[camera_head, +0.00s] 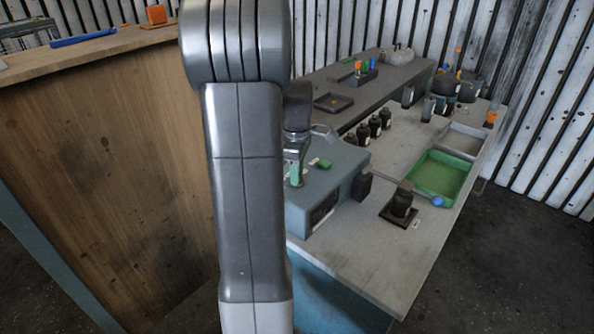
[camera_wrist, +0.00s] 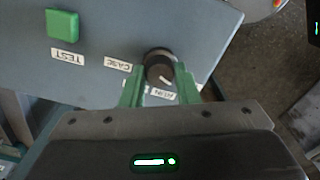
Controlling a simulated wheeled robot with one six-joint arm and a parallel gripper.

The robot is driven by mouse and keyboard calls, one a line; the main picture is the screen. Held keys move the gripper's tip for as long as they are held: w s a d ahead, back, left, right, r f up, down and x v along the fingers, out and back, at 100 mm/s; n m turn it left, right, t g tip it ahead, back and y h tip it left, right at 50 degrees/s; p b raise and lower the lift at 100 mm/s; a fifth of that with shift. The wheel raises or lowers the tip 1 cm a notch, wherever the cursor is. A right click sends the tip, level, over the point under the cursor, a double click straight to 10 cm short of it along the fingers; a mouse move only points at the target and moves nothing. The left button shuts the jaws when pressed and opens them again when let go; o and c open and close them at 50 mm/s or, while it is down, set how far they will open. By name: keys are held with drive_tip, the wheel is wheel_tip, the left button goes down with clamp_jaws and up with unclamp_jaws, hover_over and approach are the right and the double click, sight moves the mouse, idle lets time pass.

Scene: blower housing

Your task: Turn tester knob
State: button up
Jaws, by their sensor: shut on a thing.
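The tester is a blue-grey box (camera_head: 335,170) on the near end of the bench, with a dark window on its front. In the wrist view its panel (camera_wrist: 105,25) carries a square green button (camera_wrist: 62,24) labelled TEST and a round dark knob (camera_wrist: 158,56). In the head view my gripper (camera_head: 295,172) is above the tester, partly behind my arm, and the knob is hidden.
A dark motor-like part (camera_head: 402,201) stands on a plate right of the tester. Several dark bottles (camera_head: 375,125) stand behind. A green tray (camera_head: 440,173) and a grey tray (camera_head: 466,137) lie along the right edge. A wooden counter (camera_head: 100,150) is at left.

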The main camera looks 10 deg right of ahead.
drive_tip(key=shift+r, duration=0.1)
drive_tip(key=o, duration=1)
wheel_tip(320, 180, up, 14)
drive_tip(key=shift+f+b, duration=0.15)
drive_tip(key=shift+b, duration=0.15)
wheel_tip(320, 180, down, 14)
drive_tip(key=shift+p, duration=0.3)
idle(0.4)
